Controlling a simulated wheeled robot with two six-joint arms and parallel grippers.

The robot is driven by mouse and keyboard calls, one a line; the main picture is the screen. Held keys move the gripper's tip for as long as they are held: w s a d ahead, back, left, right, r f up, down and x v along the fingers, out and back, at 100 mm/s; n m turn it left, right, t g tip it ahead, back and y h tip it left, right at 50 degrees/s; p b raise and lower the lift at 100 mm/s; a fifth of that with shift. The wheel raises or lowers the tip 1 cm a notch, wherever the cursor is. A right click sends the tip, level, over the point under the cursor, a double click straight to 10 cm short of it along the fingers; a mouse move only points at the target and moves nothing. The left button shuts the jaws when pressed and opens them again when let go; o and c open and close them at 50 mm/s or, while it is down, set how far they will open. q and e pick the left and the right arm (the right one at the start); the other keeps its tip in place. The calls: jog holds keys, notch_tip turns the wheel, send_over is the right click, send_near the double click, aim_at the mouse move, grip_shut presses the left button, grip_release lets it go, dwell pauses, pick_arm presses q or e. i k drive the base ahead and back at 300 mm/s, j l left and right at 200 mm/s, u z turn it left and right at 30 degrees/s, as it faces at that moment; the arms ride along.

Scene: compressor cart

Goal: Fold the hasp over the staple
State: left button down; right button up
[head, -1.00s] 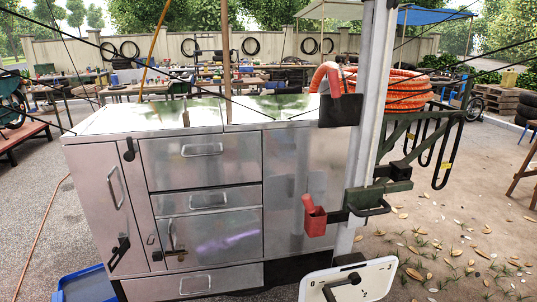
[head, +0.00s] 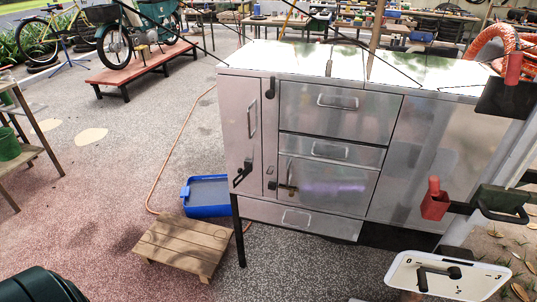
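The metal cart (head: 345,113) stands right of centre in the head view. A dark fitting (head: 242,176) sits slanted low on its narrow left door. Another small fitting, dark with a brass-coloured part (head: 287,187), sits at the left edge of the lower compartment front. A black fitting (head: 270,88) is near the top of the narrow panel. Which of these is the hasp and which the staple is too small to tell, and so is whether the hasp is folded over. Neither of my grippers is in view.
A blue tray (head: 207,211) and a wooden pallet (head: 182,246) lie on the ground left of the cart. A hose (head: 164,180) runs there too. A red holder (head: 435,203) and a white panel (head: 450,283) are at right. Paving at left centre is open.

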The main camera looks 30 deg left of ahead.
aim_at(244, 173)
jog(key=i+j+z, duration=0.2)
jog(key=j, duration=0.9)
jog(key=k+j+z, duration=0.2)
jog(key=j, duration=0.9)
jog(key=j+z, duration=0.2)
jog(key=j, duration=0.95)
jog(key=l+z, duration=0.1)
jog(key=l, duration=0.45)
